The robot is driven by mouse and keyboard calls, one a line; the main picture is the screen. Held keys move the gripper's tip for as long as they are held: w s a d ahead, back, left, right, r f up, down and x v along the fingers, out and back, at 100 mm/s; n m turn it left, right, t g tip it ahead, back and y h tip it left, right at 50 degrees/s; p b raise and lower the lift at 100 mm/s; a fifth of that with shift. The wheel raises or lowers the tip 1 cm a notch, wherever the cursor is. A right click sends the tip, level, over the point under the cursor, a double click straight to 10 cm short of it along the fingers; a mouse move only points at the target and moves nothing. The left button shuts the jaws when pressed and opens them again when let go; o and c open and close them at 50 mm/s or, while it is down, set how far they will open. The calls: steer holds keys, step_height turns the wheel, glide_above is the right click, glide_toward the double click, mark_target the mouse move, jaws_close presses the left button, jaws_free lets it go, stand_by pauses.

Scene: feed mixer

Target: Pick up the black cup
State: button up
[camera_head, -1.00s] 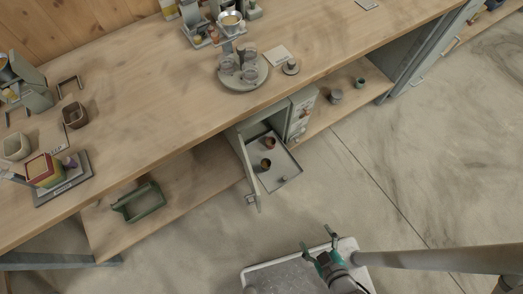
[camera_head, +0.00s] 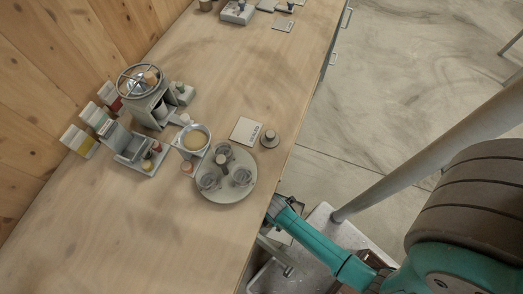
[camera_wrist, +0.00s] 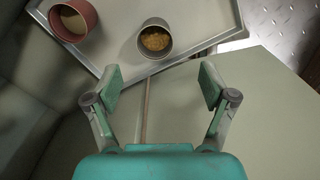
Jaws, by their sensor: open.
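In the wrist view, a dark grey cup (camera_wrist: 155,38), the nearest match I see to a black cup, stands on a grey tray (camera_wrist: 214,38) and holds orange-yellow grains. A reddish cup (camera_wrist: 73,20) with pale contents stands to its left, partly cut off by the frame's top. My gripper (camera_wrist: 160,85) is open and empty, its two fingers spread just short of the tray's near edge. The dark grey cup lies ahead, roughly between the finger lines, and is not touched. In the head view, my arm reaches down at the worktop's front edge, and the cups are hidden there.
The wooden worktop (camera_head: 110,235) bears a round tray with glasses (camera_head: 226,190), a pan (camera_head: 193,139), a card (camera_head: 246,131) and a small cup on a coaster (camera_head: 269,139). A pale flat panel (camera_wrist: 240,105) lies below my fingers. Open floor (camera_head: 400,70) is at the right.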

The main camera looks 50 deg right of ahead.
step_height(320, 180, down, 6)
steer(key=shift+w+r, duration=0.1)
steer(key=shift+r, duration=0.05)
steer(key=shift+w+f, duration=0.15)
steer(key=shift+f, duration=1.1)
steer(key=shift+w+f, duration=0.15)
steer(key=shift+f, duration=1.1)
steer(key=c, duration=1.3)
